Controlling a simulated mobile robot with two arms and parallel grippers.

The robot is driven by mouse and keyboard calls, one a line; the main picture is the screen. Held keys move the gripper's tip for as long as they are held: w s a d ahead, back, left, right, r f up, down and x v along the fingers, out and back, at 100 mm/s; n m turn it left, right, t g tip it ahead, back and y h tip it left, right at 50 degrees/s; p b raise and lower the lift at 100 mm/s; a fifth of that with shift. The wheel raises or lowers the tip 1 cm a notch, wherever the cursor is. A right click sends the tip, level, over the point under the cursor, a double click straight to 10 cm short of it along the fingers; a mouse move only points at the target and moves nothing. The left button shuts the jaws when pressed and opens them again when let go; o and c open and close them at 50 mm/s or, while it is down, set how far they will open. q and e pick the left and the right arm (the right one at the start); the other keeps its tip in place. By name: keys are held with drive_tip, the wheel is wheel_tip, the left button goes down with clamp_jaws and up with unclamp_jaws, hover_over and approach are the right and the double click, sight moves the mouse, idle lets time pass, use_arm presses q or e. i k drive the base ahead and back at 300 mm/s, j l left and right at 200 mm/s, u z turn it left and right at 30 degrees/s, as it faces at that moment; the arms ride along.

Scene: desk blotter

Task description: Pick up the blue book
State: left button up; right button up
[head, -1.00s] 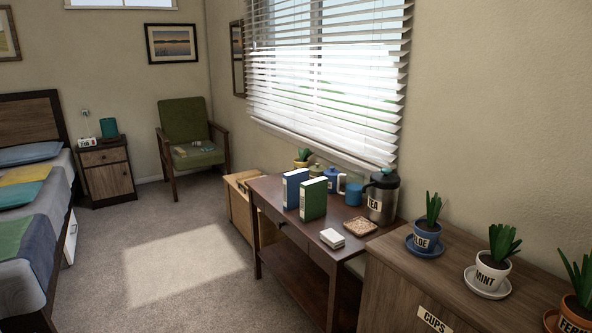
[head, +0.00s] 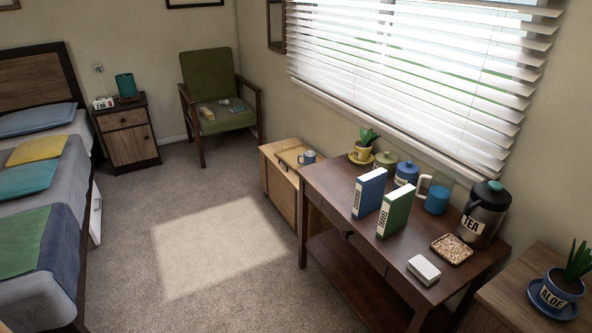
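The blue book (head: 369,193) stands upright on the dark wooden desk (head: 328,185), with a white label on its spine. A green book (head: 395,211) stands upright just in front of it and to its right, with a narrow gap between them. Neither of my grippers shows in the head view.
A cork-like square tray (head: 452,249) and a small white box (head: 424,270) lie to the right. Open carpet (head: 190,305) lies left of the desk.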

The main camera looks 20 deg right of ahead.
sight(370, 187)
drive_tip(key=i+j+z, duration=0.2)
drive_tip(key=i, duration=0.3)
drive_tip(key=i+z, duration=0.2)
drive_tip(key=i, duration=0.3)
drive_tip(key=i+j+z, duration=0.2)
drive_tip(key=i, duration=0.3)
drive_tip(key=j, duration=0.1)
